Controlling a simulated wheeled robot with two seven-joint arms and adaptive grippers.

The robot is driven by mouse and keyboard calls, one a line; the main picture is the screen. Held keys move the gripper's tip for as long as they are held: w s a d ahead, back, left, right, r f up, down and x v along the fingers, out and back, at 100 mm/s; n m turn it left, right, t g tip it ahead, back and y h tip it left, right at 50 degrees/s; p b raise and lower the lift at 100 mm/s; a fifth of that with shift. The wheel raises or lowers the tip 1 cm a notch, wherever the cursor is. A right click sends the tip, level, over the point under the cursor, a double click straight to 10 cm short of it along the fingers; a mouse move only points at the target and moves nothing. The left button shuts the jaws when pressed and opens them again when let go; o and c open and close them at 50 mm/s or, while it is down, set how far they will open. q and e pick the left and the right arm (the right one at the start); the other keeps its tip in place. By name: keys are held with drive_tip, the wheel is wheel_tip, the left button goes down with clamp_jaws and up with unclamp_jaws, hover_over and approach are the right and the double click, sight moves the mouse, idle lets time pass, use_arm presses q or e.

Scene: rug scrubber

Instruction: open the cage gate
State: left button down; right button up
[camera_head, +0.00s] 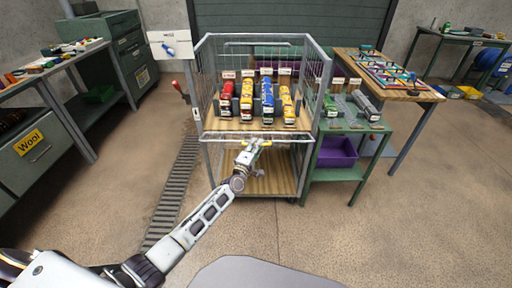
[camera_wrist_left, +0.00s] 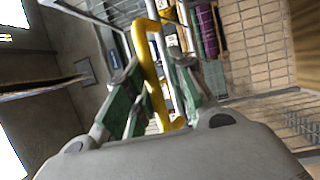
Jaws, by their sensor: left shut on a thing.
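The cage (camera_head: 326,75) is a grey metal frame with wire mesh sides and wooden shelves. A grey rail (camera_head: 290,137) runs across its front at the upper shelf's edge, and the upper front opening shows several bottles behind it. A yellow handle (camera_head: 262,142) sits at the middle of this front rail. My left gripper (camera_head: 252,150) reaches up to the handle from below. In the left wrist view, the green-and-grey fingers of my left gripper (camera_wrist_left: 155,72) close around the bent yellow handle (camera_wrist_left: 143,58). How far the gate stands open I cannot tell. My right gripper is out of view.
Red, yellow and blue bottles (camera_head: 267,97) stand on the upper shelf. A green side table (camera_head: 350,125) with grey bottles and a purple bin (camera_head: 336,152) adjoins the cage's right. A workbench (camera_head: 400,92) stands further right. The floor in front is clear apart from a drain grate (camera_head: 172,195).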

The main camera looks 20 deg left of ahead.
use_arm(q)
drive_tip(key=shift+w+a+r, duration=0.1)
drive_tip(key=shift+a+r, duration=0.1)
drive_tip(key=shift+r, duration=0.15)
drive_tip(key=c, duration=1.6)
unclamp_jaws()
drive_tip(key=shift+o, duration=0.6)
drive_tip(key=shift+d+f, duration=0.1)
drive_tip(key=shift+f, duration=0.15)
drive_tip(key=s+a+f, duration=0.1)
drive_tip(key=s, duration=1)
drive_tip(key=shift+s+a, duration=0.2)
drive_tip(key=shift+s, duration=0.2)
drive_tip(key=shift+f, duration=0.1)
